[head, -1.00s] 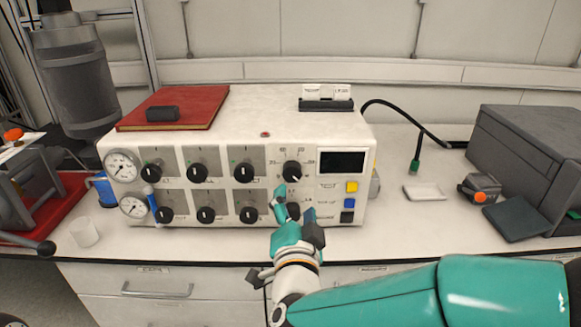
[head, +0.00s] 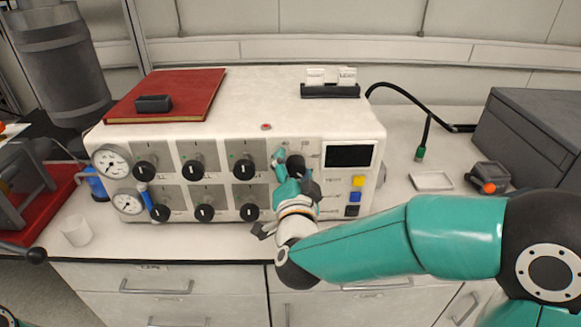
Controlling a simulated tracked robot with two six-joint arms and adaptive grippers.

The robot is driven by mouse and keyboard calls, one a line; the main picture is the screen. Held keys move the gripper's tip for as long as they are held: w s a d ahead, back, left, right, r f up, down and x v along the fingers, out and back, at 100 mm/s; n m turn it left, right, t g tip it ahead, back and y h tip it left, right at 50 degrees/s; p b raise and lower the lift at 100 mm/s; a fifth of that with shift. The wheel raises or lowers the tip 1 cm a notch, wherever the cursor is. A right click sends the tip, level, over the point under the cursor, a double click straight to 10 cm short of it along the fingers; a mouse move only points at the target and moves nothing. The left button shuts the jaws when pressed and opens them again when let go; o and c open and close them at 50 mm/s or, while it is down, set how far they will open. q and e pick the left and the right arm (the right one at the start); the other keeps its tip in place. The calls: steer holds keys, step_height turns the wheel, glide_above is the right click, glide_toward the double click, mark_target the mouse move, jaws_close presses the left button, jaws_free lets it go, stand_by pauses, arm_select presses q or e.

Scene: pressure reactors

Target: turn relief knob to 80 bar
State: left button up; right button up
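The white reactor control box (head: 345,125) stands on the bench with rows of black knobs on its front. The black knob at the upper right of the panel (head: 296,164), left of the dark display (head: 349,156), has a printed scale around it that is now mostly covered. My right gripper (head: 293,172) is in front of this knob. One teal fingertip is at its left and the other finger is below right, spread apart. I cannot tell whether they touch it. The knob's pointer and the lower knob are hidden by the gripper. My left gripper is out of view.
Two pressure gauges (head: 110,165) are at the panel's left. Yellow, blue and black buttons (head: 356,196) sit below the display. A red book (head: 168,94) lies on top.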

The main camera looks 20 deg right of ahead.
steer(key=shift+d, duration=0.2)
steer(key=c, duration=1)
steer(key=shift+a, duration=0.3)
steer(key=shift+c, duration=0.5)
steer(key=shift+d, duration=0.2)
steer(key=shift+n, duration=0.4)
steer(key=n, duration=0.3)
steer(key=shift+d+r, duration=0.1)
steer(key=n+p, duration=0.1)
steer(key=n, duration=0.5)
steer(key=shift+r+n+p, duration=0.15)
steer(key=shift+n+p, duration=0.2)
steer(key=shift+n, duration=0.05)
